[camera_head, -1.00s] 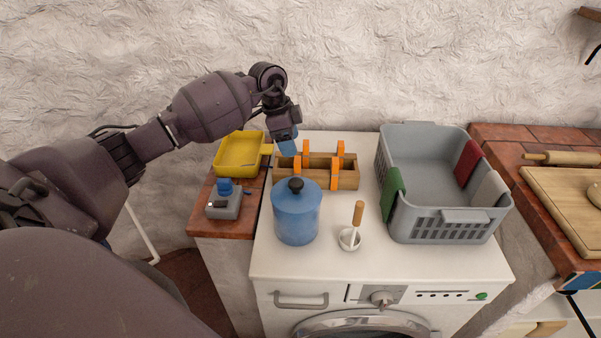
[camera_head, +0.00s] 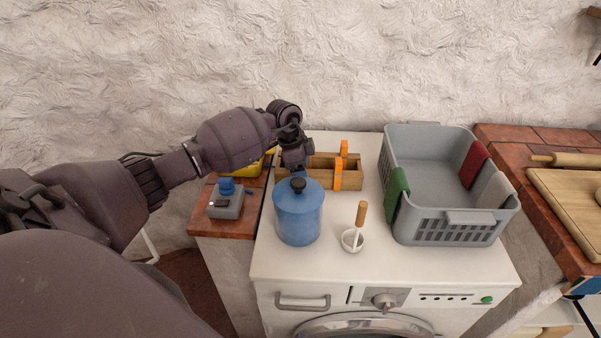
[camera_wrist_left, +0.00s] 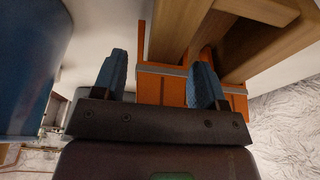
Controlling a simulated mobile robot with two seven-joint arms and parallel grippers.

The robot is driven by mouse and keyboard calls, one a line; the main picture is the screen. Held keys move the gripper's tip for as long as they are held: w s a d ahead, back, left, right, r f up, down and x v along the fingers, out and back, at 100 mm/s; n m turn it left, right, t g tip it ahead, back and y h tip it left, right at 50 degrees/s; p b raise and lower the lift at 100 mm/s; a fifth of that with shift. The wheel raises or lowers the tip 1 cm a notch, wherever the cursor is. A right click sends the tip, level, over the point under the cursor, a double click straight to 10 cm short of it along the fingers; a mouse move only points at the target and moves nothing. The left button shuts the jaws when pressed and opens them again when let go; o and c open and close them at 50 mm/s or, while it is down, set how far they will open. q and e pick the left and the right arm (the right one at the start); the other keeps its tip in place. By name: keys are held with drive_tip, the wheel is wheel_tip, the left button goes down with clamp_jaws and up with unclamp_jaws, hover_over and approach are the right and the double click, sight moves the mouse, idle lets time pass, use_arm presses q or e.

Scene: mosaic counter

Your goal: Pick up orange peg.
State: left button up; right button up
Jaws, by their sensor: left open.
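An orange peg (camera_wrist_left: 163,88) with a grey band across it sits at the wooden box (camera_wrist_left: 185,22) in the left wrist view. My left gripper (camera_wrist_left: 158,78) is open, its blue fingers apart, with part of the peg showing between them. Orange also shows beyond the right-hand finger. I cannot tell whether the fingers touch it. My right gripper is not in view.
A blue lidded canister (camera_head: 298,215) stands close in front of my left gripper. A white cup (camera_head: 352,241) with a wooden-handled tool and a grey basket (camera_head: 455,228) are to the right. A grey block with a blue knob (camera_head: 226,187) is left.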

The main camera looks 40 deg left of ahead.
use_arm(q)
drive_tip(key=c, duration=0.7)
drive_tip(key=shift+r, duration=0.1)
